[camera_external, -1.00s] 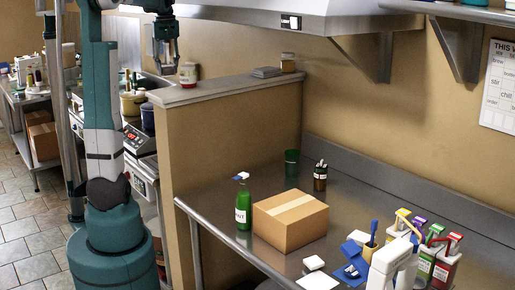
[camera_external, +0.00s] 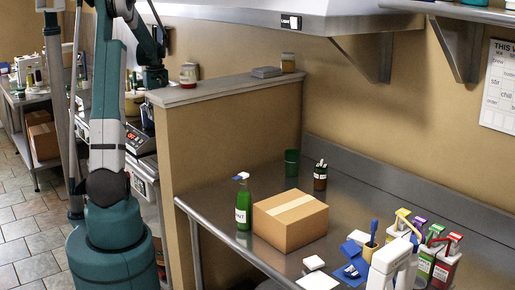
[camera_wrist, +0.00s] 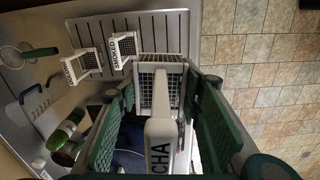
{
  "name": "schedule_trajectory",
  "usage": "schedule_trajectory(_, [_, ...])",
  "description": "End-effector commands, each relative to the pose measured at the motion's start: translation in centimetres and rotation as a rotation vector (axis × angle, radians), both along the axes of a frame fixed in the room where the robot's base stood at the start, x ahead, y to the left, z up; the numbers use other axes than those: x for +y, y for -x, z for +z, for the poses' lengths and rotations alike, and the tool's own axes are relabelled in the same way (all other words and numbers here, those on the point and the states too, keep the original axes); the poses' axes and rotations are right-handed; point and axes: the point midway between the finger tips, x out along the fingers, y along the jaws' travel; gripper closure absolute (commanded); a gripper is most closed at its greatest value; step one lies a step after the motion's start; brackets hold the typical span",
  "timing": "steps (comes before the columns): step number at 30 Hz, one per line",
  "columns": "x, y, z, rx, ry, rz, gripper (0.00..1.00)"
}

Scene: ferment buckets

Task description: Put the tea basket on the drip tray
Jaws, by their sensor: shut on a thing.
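In the wrist view my gripper (camera_wrist: 160,90) is shut on a white wire basket (camera_wrist: 160,128), its light handle lettered "CHA" between the green finger pads. The basket's mesh shows past the fingertips. A grey ribbed tray (camera_wrist: 165,30), seemingly the drip tray, lies beyond the fingertips on the steel counter. I cannot tell whether the held basket touches the tray. In the external view my gripper and the held basket are mostly hidden behind the arm and the partition.
In the wrist view a green-and-white bottle (camera_wrist: 62,132) and other items stand left of my gripper; tiled floor (camera_wrist: 260,70) lies right of the counter. In the external view a partition (camera_external: 230,130) separates my arm from a counter with a cardboard box (camera_external: 290,220).

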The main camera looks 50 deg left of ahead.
Motion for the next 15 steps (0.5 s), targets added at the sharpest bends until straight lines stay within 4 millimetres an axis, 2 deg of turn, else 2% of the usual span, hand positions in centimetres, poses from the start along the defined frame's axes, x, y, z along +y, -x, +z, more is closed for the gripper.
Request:
schedule_trajectory(3, [1.3,0.6,-3.1,0.000,0.000,0.024,0.96])
schedule_trajectory(9, [2.8,1.5,-7.7,0.000,0.000,0.057,0.96])
schedule_trajectory(15, [3.6,2.2,-10.6,0.000,0.000,0.079,0.96])
